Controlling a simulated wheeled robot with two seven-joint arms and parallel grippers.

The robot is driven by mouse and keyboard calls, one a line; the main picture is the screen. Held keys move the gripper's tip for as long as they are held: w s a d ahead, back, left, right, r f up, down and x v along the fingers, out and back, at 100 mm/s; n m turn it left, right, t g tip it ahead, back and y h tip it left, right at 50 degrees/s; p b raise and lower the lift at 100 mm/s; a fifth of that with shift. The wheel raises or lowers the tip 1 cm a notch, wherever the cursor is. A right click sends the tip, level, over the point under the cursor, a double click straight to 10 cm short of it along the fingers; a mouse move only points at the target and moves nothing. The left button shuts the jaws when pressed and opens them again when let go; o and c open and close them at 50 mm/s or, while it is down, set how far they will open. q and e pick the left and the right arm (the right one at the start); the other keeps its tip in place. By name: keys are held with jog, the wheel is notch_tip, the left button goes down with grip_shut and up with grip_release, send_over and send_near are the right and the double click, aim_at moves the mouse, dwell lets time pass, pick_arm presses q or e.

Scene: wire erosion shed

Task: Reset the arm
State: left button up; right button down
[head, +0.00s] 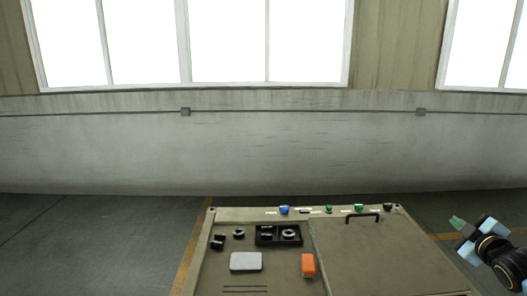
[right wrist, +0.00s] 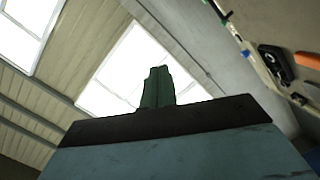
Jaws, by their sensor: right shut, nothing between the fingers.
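My right gripper (head: 458,223) is at the right edge of the head view, beside the bench and clear of it. Its green fingertips are together with nothing between them. In the right wrist view the closed green fingers (right wrist: 157,88) point up towards the windows and roof. My right arm (head: 503,258) comes in from the lower right corner, dark with light blue parts. My left gripper does not show in either view.
A workbench (head: 208,265) stands in front. It bears a black tray (head: 278,244) with round parts, a grey block (head: 246,261), an orange block (head: 308,265), small black parts (head: 218,241) and a black handle (head: 362,217). Coloured knobs line its far edge. Floor beyond is clear.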

jog(key=s+d+r+m+t+h, duration=0.2)
jog(key=s+d+r+m, duration=0.15)
jog(key=d+r, duration=0.25)
jog(key=s+a+f+m+g, duration=0.1)
jog(key=s+a+f+g, duration=0.3)
jog(key=f, duration=0.9)
jog(key=s+a+f+m+g, duration=0.15)
jog(key=s+f, duration=0.45)
jog(key=f, duration=0.8)
jog(key=s+a+f+g, duration=0.25)
jog(key=s+f, duration=0.25)
jog(key=f, duration=0.8)
jog(key=s+a+f+m+g+y, duration=0.1)
jog(key=s+a+f+g, duration=0.1)
jog(key=s+a+f, duration=0.45)
jog(key=s+a+f+g+y, duration=0.1)
jog(key=s+a+f+g, duration=0.2)
jog(key=s+f, duration=0.7)
jog(key=s+a+f+g+y, duration=0.15)
jog(key=s+a+f, duration=0.25)
jog(key=s+a, duration=0.45)
jog(key=s+a+f+g, duration=0.25)
jog(key=s+a, duration=0.35)
jog(key=s, duration=0.6)
notch_tip(320, 180, down, 13)
jog(key=s+b, duration=0.2)
jog(key=b, duration=1)
jog(key=shift+a+m, duration=0.35)
jog(key=shift+m, duration=0.05)
